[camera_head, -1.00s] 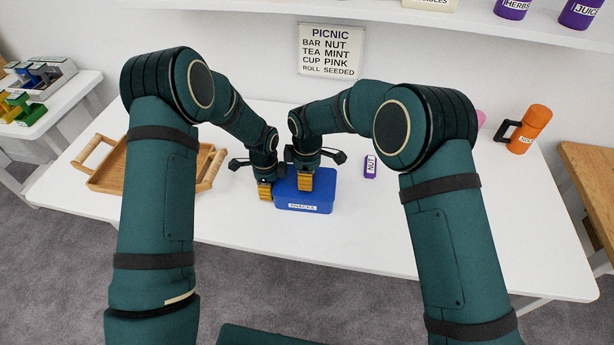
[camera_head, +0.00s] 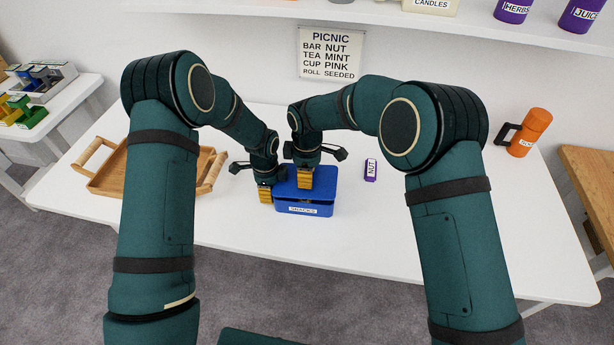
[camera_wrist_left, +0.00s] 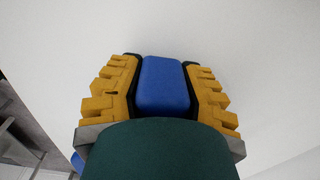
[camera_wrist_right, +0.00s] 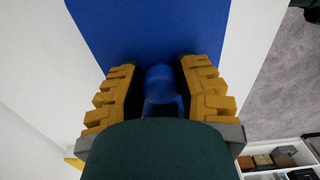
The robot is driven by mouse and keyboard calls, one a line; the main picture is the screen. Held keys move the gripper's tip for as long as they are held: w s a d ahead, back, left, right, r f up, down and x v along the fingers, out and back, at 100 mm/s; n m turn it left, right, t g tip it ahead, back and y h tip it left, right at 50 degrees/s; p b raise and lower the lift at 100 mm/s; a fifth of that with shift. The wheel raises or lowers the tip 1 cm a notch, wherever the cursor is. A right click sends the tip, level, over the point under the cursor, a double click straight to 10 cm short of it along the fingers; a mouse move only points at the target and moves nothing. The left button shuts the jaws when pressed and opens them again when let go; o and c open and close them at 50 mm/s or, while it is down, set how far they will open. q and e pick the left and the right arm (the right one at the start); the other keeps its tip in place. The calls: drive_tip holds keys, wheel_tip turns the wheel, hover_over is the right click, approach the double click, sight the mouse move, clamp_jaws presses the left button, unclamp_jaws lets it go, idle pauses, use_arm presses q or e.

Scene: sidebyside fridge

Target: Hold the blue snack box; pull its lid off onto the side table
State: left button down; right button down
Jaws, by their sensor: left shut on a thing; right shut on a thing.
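The blue snack box (camera_head: 290,209), with a white SNACKS label on its front, stands on the white table. Its blue lid (camera_head: 325,182) sits slightly above the box, with a dark gap along the front. My right gripper (camera_head: 304,184) is shut on the lid's round blue knob, which shows between its fingers in the right wrist view (camera_wrist_right: 160,82). My left gripper (camera_head: 265,194) is at the box's left side. In the left wrist view it is shut on a blue part of the box (camera_wrist_left: 163,85). The inside of the box is hidden.
A wooden tray (camera_head: 103,181) with handles lies to the left. A purple NUT container (camera_head: 371,170) stands right of the box, and an orange mug (camera_head: 530,132) farther right. A wooden table (camera_head: 590,175) is at the right edge; a small white table (camera_head: 60,112) with blocks is at the left.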

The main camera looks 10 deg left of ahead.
use_arm(q)
drive_tip(key=shift+s+f, duration=0.1)
drive_tip(key=shift+f, duration=0.05)
use_arm(e)
drive_tip(key=shift+w+r, duration=0.15)
drive_tip(key=shift+r, duration=0.3)
drive_tip(key=shift+r, duration=2)
drive_tip(key=s+d+r, duration=0.1)
drive_tip(key=s+d, duration=0.2)
drive_tip(key=d, duration=0.9)
drive_tip(key=s+d+r, duration=0.1)
drive_tip(key=s+d, duration=0.3)
drive_tip(key=d, duration=0.8)
drive_tip(key=shift+m, duration=0.3)
drive_tip(key=f, duration=0.9)
drive_tip(key=shift+d+f, duration=0.35)
drive_tip(key=shift+s, duration=0.1)
